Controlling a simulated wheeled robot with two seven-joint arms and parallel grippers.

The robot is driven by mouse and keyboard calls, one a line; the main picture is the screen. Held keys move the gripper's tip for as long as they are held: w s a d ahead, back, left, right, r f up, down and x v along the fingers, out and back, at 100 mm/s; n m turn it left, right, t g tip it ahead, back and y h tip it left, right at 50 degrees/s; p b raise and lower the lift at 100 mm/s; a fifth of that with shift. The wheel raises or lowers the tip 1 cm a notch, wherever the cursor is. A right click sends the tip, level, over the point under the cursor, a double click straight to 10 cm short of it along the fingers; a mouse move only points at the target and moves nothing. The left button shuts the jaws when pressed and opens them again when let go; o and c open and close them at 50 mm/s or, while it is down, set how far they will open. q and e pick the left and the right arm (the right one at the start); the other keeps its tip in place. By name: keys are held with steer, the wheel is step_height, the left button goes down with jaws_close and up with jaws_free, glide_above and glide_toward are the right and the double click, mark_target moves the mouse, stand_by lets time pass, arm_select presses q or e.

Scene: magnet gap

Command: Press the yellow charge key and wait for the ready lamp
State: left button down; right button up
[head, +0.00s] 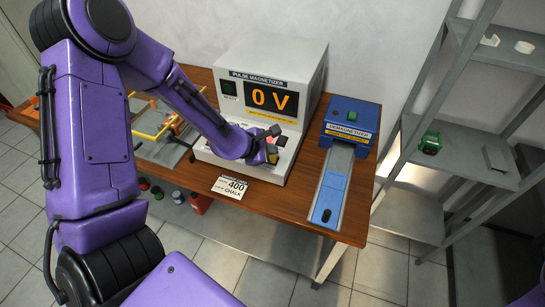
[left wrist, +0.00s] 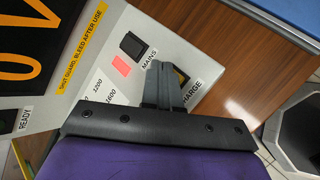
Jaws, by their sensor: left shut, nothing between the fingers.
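The pulse magnetizer (head: 305,60) is a pale cabinet on the wooden bench, and its orange display (head: 272,99) reads 0 V. The ready lamp (head: 228,88) on its left is dark green and looks unlit. My left gripper (head: 271,140) is over the sloping control panel. In the left wrist view its fingers (left wrist: 164,86) are shut and empty, in front of the yellow charge key (left wrist: 182,75), which is partly hidden by them. I cannot tell whether they touch the key. My right gripper is out of view.
The black mains switch (left wrist: 133,45) and a pink-red patch (left wrist: 121,65) are close to the fingers. A blue demagnetizer (head: 350,120) with a long track stands to the right. A card (head: 230,187) reading 400 and CHALK is at the bench front. Grey shelves (head: 460,150) stand at far right.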

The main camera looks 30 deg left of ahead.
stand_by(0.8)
arm_select(q)
steer(key=shift+f, duration=0.45)
steer(key=shift+f, duration=0.5)
stand_by(0.4)
stand_by(0.4)
steer(key=shift+r+p, duration=0.9)
steer(key=shift+r, duration=0.05)
steer(key=shift+r, duration=0.1)
step_height(320, 180, up, 5)
steer(key=p, duration=0.5)
steer(key=shift+p, duration=0.3)
